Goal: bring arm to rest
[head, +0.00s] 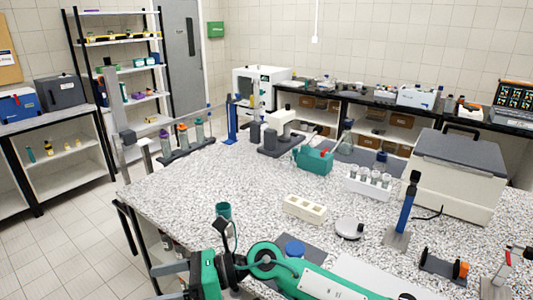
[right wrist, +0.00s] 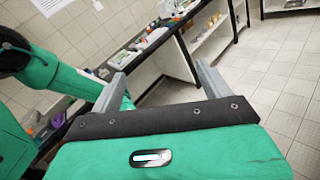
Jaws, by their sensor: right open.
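My right arm (head: 320,284) is green and comes in low from the right in the head view, reaching left across the near edge of the speckled table (head: 262,205). My right gripper (head: 160,283) is at the lower left, out past the table's near left edge. In the right wrist view, the right gripper (right wrist: 160,70) shows two grey fingers spread wide apart with nothing between them. They point toward a bench and open floor. My left gripper is in neither view.
A white block with wells (head: 304,209), a round grey device (head: 349,228) and a blue post on a stand (head: 405,210) are beyond the arm. Tiled floor (head: 60,230) is clear at the left.

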